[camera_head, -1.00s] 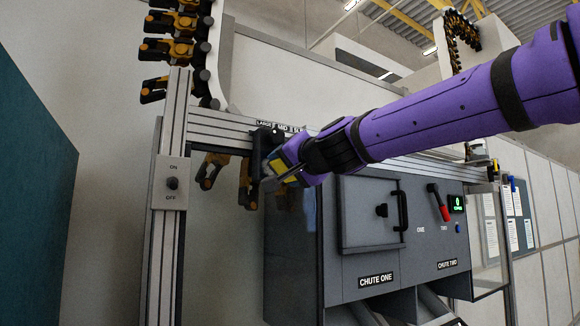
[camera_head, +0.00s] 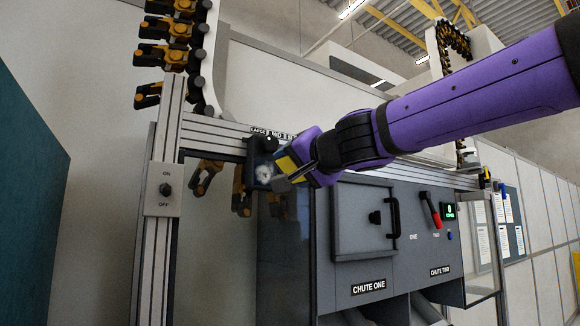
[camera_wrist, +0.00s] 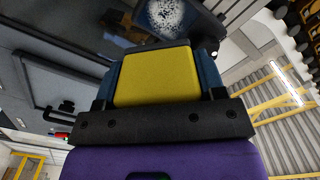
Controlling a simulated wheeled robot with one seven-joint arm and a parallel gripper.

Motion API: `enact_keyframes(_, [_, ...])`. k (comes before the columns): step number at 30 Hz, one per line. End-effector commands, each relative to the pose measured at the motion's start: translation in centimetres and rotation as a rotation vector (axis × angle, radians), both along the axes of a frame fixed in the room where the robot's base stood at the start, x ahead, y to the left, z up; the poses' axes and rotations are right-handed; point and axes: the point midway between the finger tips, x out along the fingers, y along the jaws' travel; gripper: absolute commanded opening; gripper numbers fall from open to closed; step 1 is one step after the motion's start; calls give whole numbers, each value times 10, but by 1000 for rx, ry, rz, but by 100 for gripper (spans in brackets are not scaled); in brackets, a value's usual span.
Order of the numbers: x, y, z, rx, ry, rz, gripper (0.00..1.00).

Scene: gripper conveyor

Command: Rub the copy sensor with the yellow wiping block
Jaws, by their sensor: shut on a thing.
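My gripper (camera_head: 297,168) is shut on the yellow wiping block (camera_head: 286,164), which sits between its fingers. In the wrist view the yellow block (camera_wrist: 157,77) fills the middle, with a dark finger on each side. The copy sensor (camera_head: 256,152) appears to be the dark box under the rail labels, just left of the block. A whitish speckled patch (camera_head: 264,173) shows on its face. The same speckled patch (camera_wrist: 178,16) is at the top of the wrist view, beyond the block. A small gap seems to separate block and sensor; contact is hard to judge.
A metal rail (camera_head: 213,131) runs above the grey cabinet (camera_head: 325,275), which has a handled door (camera_head: 362,222), a red lever (camera_head: 433,214) and chutes. An on/off switch (camera_head: 166,190) is on the left post. Orange-black grippers (camera_head: 167,56) hang on the conveyor.

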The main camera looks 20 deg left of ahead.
Motion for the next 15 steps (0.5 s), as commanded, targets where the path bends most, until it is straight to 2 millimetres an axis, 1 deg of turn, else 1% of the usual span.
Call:
enact_keyframes(11, [-2, -2, -1, -1, 0, 1, 44])
enact_keyframes(15, [-6, -6, 0, -1, -2, 0, 44])
